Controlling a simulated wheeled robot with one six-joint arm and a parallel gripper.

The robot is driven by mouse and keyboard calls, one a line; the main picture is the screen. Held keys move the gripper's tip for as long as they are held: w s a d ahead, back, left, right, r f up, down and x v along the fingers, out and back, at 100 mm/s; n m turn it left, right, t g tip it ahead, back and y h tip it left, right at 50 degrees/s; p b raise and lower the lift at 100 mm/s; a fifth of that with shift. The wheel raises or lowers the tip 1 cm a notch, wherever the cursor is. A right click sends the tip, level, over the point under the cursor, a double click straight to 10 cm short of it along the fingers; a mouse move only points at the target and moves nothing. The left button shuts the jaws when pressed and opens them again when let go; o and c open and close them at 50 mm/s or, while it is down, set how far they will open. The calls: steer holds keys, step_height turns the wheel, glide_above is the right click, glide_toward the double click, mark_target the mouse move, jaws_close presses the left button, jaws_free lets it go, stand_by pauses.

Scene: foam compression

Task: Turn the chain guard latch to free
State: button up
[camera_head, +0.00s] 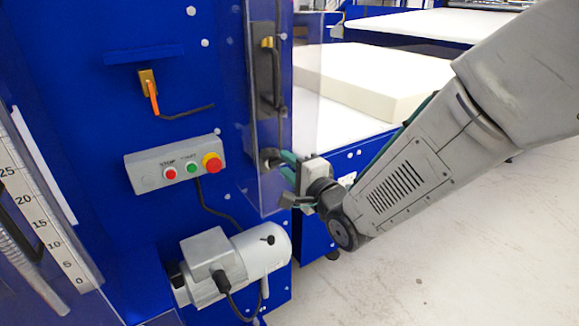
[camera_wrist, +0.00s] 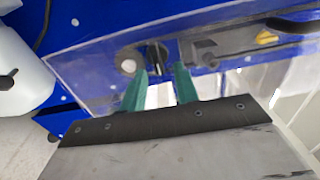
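The latch (camera_head: 268,157) is a small dark fitting low on the clear chain guard (camera_head: 262,197), on the blue machine. In the wrist view the dark latch piece (camera_wrist: 155,53) stands beside a round grey boss (camera_wrist: 128,63). My gripper (camera_head: 284,163) reaches it from the right, its green fingers pointing at the fitting. In the wrist view the two green fingertips of my gripper (camera_wrist: 161,68) are apart, one on either side of the dark piece. Whether they touch it is unclear. In the head view the fingers partly cover the fitting.
A grey box (camera_head: 175,164) with stop buttons is left of the guard. An orange-handled lever (camera_head: 153,95) is above it, and a motor (camera_head: 235,260) below. A foam block (camera_head: 375,78) lies on the white bed behind. The floor (camera_head: 450,260) at right is clear.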

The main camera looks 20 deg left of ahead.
steer(key=v, duration=0.8)
steer(key=shift+a, duration=0.1)
